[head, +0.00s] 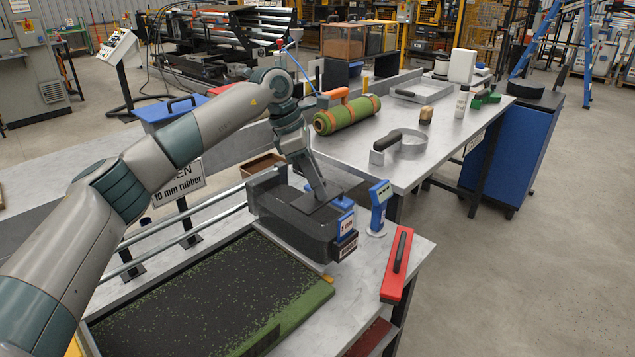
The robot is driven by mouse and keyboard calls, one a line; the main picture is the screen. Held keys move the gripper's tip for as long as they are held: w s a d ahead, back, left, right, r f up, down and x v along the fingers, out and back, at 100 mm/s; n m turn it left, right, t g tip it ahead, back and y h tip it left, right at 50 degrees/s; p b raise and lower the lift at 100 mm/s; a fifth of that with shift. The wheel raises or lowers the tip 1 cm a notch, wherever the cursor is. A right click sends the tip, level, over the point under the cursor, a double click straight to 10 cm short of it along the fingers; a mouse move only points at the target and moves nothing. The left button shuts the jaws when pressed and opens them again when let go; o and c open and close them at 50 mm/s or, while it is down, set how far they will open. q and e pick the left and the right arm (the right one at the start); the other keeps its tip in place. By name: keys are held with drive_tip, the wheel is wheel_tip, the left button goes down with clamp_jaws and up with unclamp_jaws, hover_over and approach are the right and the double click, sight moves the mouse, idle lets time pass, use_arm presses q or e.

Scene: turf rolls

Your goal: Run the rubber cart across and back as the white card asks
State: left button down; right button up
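The rubber cart (290,222) is a long dark box with blue and white parts at its right end. It sits at the far edge of the turf piece (300,322), beside metal rails (215,208). The turf has a green edge and a dark top speckled with green. A white card (180,184) stands behind the rails; I read "EN" and "10 mm rubber", the rest hidden by my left arm. My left gripper (325,193) is down at the top of the cart; its fingers are not clear, so I cannot tell whether it grips. My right gripper is not in view.
A red block with a black handle (397,265) lies right of the cart. A small blue device (379,207) stands beside the cart's right end. A rolled green turf (347,115) and a metal ring with a black grip (400,144) lie on the back table.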

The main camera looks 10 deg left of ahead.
use_arm(q)
drive_tip(key=c, duration=1.5)
unclamp_jaws()
drive_tip(key=shift+w+r, duration=0.2)
drive_tip(key=shift+r, duration=0.05)
drive_tip(key=shift+o, duration=0.3)
drive_tip(key=shift+w+d+f, duration=0.1)
drive_tip(key=shift+d+f, duration=0.05)
drive_tip(key=shift+f, duration=0.05)
drive_tip(key=shift+r, duration=0.15)
drive_tip(key=shift+a+r, duration=0.3)
drive_tip(key=shift+r, duration=0.15)
drive_tip(key=b+v, duration=0.1)
drive_tip(key=v, duration=1.5)
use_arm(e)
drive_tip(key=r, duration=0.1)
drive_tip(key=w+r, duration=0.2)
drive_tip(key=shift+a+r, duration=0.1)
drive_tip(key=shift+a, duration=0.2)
use_arm(q)
drive_tip(key=shift+a, duration=0.1)
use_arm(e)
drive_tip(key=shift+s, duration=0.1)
